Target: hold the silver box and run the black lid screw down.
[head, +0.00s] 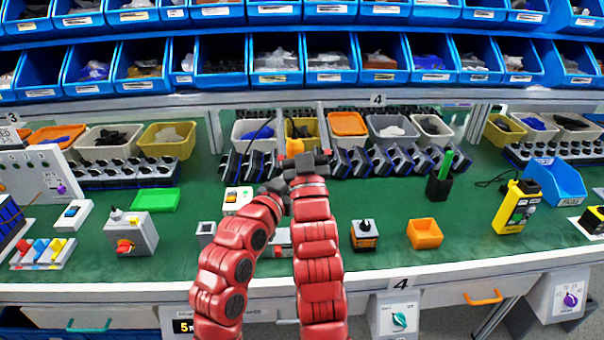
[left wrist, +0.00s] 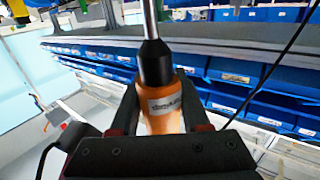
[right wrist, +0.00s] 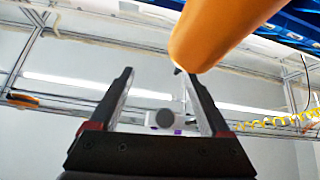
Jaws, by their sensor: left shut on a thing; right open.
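A grey, silver-looking box (head: 130,232) stands on the green bench at the left in the head view. My left gripper (left wrist: 165,105) is shut on an orange tool (left wrist: 165,112) with a black collar and metal shaft. The tool's orange part (head: 294,147) shows above the grippers in the head view. My right gripper (right wrist: 158,98) is open and empty; the orange tool body (right wrist: 215,32) is above and beyond its fingers. Both grippers are far from the grey box.
An orange bin (head: 424,233), a black and orange unit with a knob (head: 365,236) and a yellow device (head: 517,207) stand to the right. A green tray (head: 155,200) lies behind the grey box. My arms partly hide another grey box (head: 281,238). Blue bins line the back.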

